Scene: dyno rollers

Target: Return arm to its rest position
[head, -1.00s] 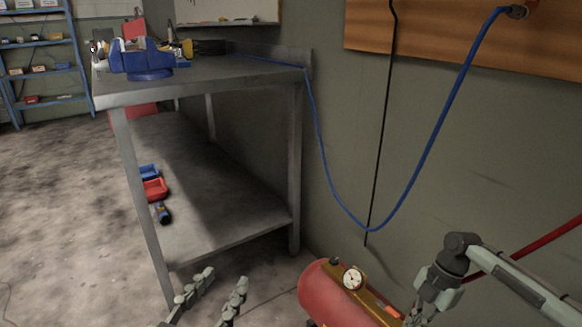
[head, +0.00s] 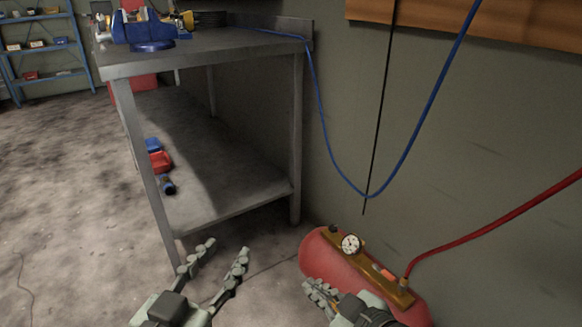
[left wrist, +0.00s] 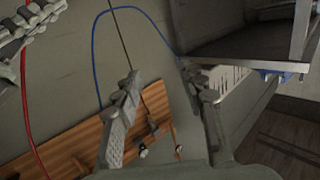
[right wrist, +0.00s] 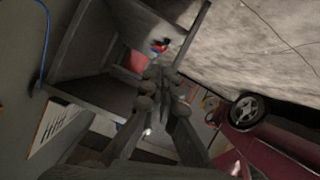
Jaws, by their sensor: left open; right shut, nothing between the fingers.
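My left gripper (head: 222,268) is at the bottom of the head view, left of the red compressor tank. Its two fingers are spread apart with nothing between them; they also show open in the left wrist view (left wrist: 163,85). My right gripper (head: 312,288) is at the bottom centre, in front of the compressor (head: 335,266) and hiding part of it. Its fingers are closed together and empty, as the right wrist view (right wrist: 163,78) also shows. Whether it touches the tank cannot be told.
A metal workbench (head: 205,66) with a blue vise (head: 146,28) stands left of centre. A blue hose (head: 416,130) hangs on the wall, and a red hose (head: 495,229) runs to the compressor. Open floor (head: 60,170) lies at left.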

